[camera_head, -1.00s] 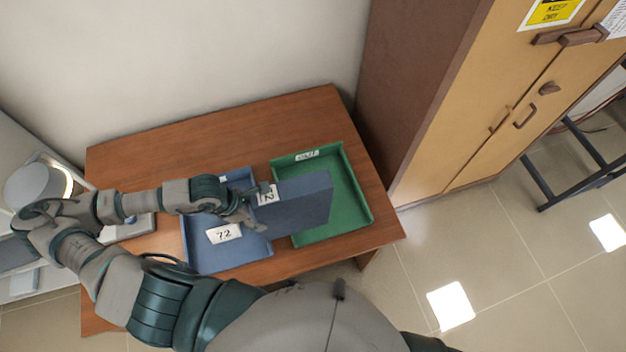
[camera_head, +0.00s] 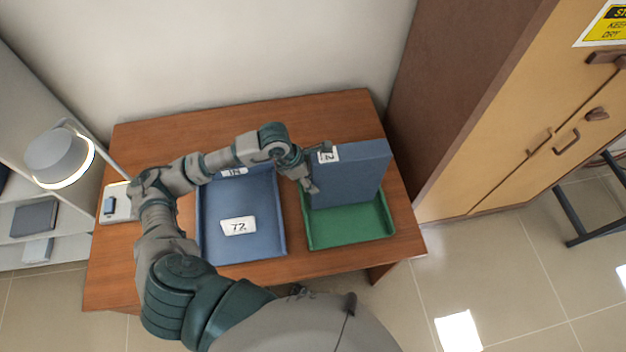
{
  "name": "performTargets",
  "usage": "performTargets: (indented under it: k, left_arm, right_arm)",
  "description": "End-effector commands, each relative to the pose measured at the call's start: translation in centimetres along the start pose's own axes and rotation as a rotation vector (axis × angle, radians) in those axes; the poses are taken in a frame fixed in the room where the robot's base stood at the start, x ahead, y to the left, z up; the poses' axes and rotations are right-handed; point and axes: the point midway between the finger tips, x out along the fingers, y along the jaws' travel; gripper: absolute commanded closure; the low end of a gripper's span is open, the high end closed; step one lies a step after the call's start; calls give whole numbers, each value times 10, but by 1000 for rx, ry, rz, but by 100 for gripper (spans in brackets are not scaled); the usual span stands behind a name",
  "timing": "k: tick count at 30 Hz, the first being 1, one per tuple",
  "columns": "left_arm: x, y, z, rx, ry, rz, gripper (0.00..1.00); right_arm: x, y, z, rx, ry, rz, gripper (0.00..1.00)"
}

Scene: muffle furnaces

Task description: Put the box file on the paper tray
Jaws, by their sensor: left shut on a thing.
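The box file (camera_head: 348,177) is dark blue with a white label near its top left corner, and it stands upright over the back part of the green paper tray (camera_head: 350,238). Whether its bottom touches the tray cannot be told. My left gripper (camera_head: 318,168) is shut on the box file's left edge, by the label. A blue paper tray (camera_head: 281,238) lies to the left of the green one, with a white card marked 72 (camera_head: 238,226) in it. My right gripper is out of view.
The wooden table (camera_head: 150,270) carries both trays. A lamp (camera_head: 60,158) and a small device (camera_head: 115,205) are at the left, with white shelves beyond. A tall cabinet (camera_head: 520,110) stands close on the right.

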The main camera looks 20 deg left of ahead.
Motion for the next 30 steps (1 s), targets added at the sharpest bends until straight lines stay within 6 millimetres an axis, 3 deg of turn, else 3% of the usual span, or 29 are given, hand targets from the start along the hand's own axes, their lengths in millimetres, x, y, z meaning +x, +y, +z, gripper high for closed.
performTargets:
  k: [5,11,17,18,20,30]
  left_arm:
    - [5,7,11,2,-2,1,93]
    - [34,6,-3,0,1,-1,93]
    - [38,6,-4,3,1,1,93]
    - [39,6,-5,2,5,0,33]
    - [39,6,-5,2,4,0,18]
    - [37,7,-6,1,1,1,15]
  right_arm:
    - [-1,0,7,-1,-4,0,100]
    - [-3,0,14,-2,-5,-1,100]
    - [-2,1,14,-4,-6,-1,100]
    - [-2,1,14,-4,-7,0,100]
    - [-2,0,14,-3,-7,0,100]
    - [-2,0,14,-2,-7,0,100]
